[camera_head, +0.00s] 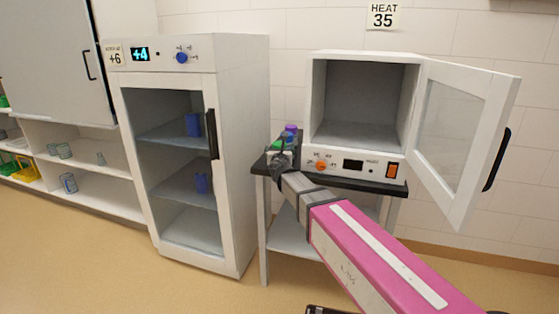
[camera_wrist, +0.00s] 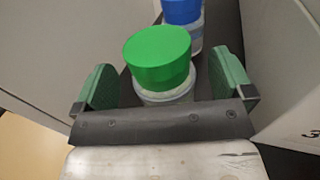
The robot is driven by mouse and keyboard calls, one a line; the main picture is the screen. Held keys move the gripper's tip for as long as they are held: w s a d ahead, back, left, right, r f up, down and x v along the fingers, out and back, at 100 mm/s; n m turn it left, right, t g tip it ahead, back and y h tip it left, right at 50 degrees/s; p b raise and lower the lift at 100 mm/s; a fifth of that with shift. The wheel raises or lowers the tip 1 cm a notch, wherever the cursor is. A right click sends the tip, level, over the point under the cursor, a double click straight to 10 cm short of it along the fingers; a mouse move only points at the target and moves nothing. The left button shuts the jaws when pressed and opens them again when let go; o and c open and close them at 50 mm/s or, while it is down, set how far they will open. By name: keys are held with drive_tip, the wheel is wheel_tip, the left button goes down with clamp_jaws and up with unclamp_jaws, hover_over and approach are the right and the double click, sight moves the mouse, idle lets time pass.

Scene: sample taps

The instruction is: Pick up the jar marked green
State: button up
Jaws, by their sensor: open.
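The green-lidded jar (camera_wrist: 157,58) stands upright between the two green-padded fingers of my gripper (camera_wrist: 165,85) in the wrist view. The fingers are open, with a gap on each side of the jar. In the head view my gripper (camera_head: 280,158) is at the left end of the dark table, and the green lid (camera_head: 277,144) shows just beyond it. A jar with a blue lid (camera_wrist: 181,10) stands right behind the green one in the wrist view. A purple lid (camera_head: 291,128) shows farther back in the head view.
A white heating cabinet (camera_head: 315,110) with its door (camera_head: 458,135) swung open stands on the table (camera_head: 375,186), right of the jars. A closed glass-door fridge (camera_head: 240,130) stands close on the left. Shelves (camera_head: 110,180) with glassware are at the far left.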

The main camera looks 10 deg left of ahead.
drive_tip(key=x, duration=0.2)
drive_tip(key=shift+w+a, duration=0.1)
drive_tip(key=shift+w, duration=0.25)
drive_tip(key=c, duration=1.1)
drive_tip(key=shift+r, duration=0.2)
